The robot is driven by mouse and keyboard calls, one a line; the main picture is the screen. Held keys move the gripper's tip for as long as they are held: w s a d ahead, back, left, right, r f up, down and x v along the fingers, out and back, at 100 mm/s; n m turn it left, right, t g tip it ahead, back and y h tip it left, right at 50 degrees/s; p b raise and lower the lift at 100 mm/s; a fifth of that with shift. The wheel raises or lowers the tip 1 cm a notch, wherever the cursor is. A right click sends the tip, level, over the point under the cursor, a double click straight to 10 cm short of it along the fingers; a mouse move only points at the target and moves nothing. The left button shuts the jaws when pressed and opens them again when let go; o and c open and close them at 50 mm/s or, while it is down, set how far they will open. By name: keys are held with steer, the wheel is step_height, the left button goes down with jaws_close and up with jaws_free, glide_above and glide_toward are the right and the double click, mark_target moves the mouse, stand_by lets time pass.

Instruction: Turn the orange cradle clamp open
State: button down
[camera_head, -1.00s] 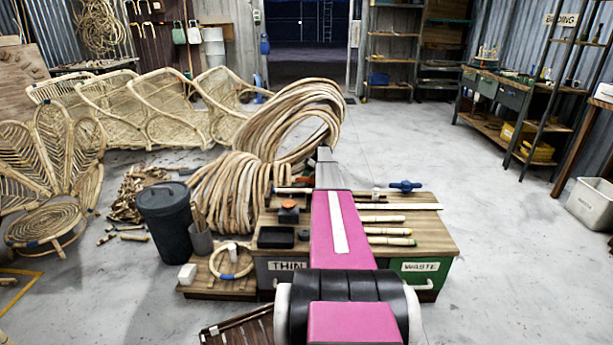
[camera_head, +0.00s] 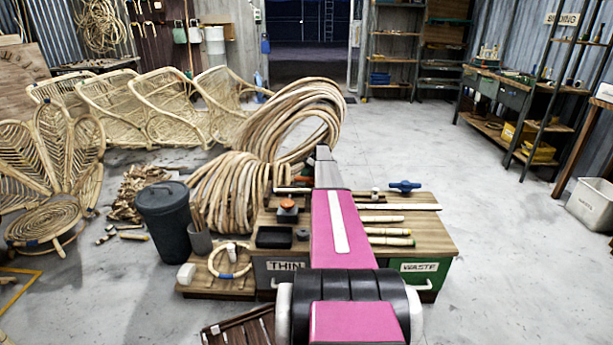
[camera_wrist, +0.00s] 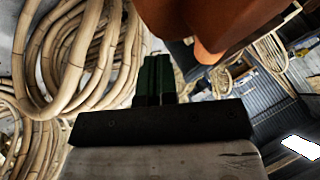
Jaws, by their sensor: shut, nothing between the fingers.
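A large orange, rounded part (camera_wrist: 190,20) fills the top of the wrist view, close to my gripper; it looks like part of the orange clamp, but its full shape is cut off. My gripper (camera_wrist: 155,75) shows there as dark green-black fingers, shut and empty, just left of and below the orange part. I cannot tell whether they touch. In the head view a small orange-topped piece (camera_head: 288,203) stands on the bench's left side, with a short brownish bar (camera_head: 293,190) just behind it. My arm hides the bench's middle and my gripper there.
The wooden bench top (camera_head: 440,235) also holds a blue handled piece (camera_head: 405,186), several cane pieces (camera_head: 388,231) and a black tray (camera_head: 274,237). Big rattan coils (camera_head: 235,190) stand close behind at left. A dark bin (camera_head: 165,215) is further left.

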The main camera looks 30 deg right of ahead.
steer(key=w+d+r, duration=0.4)
steer(key=d+r, duration=0.2)
steer(key=r, duration=0.1)
steer(key=shift+d+r, duration=0.15)
steer(key=shift+d, duration=0.15)
steer(key=s+a+m, duration=0.1)
steer(key=s+a, duration=0.3)
steer(key=a, duration=0.2)
steer(key=s+a+f+m+h, duration=0.1)
steer(key=s+a, duration=0.4)
steer(key=a, duration=0.2)
steer(key=s+a+f+h, duration=0.1)
steer(key=s+a, duration=0.3)
steer(key=a, duration=0.2)
steer(key=shift+s+a+m+g, duration=0.15)
steer(key=shift+a+m+g, duration=0.15)
steer(key=shift+a+m, duration=0.1)
steer(key=s+a+m+h, duration=0.3)
steer(key=s+a+m, duration=0.1)
steer(key=s+a, duration=1.9)
steer(key=s+a+r+m+h, duration=0.1)
steer(key=s+a, duration=0.2)
steer(key=s, duration=0.8)
steer(key=s+a+r+m+t+h, duration=0.1)
steer(key=s+a, duration=0.3)
steer(key=s, duration=0.7)
steer(key=shift+s+a+r+m+h, duration=0.2)
steer(key=shift+r+m+h, duration=0.35)
steer(key=shift+r, duration=0.25)
